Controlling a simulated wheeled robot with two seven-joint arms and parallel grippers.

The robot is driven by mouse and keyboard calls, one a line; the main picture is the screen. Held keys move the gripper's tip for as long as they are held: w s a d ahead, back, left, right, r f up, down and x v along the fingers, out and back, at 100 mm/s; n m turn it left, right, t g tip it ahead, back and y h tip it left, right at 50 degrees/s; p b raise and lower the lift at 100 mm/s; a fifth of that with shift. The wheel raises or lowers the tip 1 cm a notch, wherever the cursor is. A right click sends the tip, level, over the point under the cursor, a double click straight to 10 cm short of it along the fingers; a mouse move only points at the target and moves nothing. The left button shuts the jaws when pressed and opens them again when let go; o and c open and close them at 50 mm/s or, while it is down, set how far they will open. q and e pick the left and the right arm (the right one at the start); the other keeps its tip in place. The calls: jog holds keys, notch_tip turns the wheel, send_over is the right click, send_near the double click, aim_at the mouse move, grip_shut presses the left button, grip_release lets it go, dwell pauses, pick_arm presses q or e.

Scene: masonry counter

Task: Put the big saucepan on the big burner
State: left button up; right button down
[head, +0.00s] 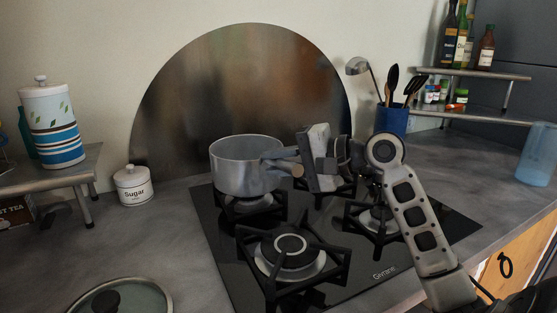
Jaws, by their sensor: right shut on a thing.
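A grey metal saucepan (240,168) is upright at the back left of the black gas hob (222,262), its handle pointing right. It is over the back left burner (252,207); I cannot tell whether its base touches the grate. My right gripper (303,160) is shut on the saucepan's handle, and partly hides it. The front left burner (290,252) looks the largest and is bare. The right front burner (378,218) is bare and partly behind my right arm. The back right burner (335,188) is mostly hidden by my gripper. My left gripper is not in view.
A glass lid (140,292) lies at the bottom left. A sugar jar (133,186) stands left of the hob. A round metal panel (215,85) leans on the wall behind. A blue utensil pot (392,121) stands at the back right.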

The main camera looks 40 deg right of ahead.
jog(key=shift+r, duration=0.1)
dwell(0.7)
jog(key=shift+f, duration=0.4)
jog(key=c, duration=1.2)
grip_release()
jog(key=shift+f, duration=0.3)
jog(key=b+v, duration=0.1)
jog(key=v, duration=1.5)
jog(key=shift+r, duration=0.25)
jog(key=shift+r, duration=0.15)
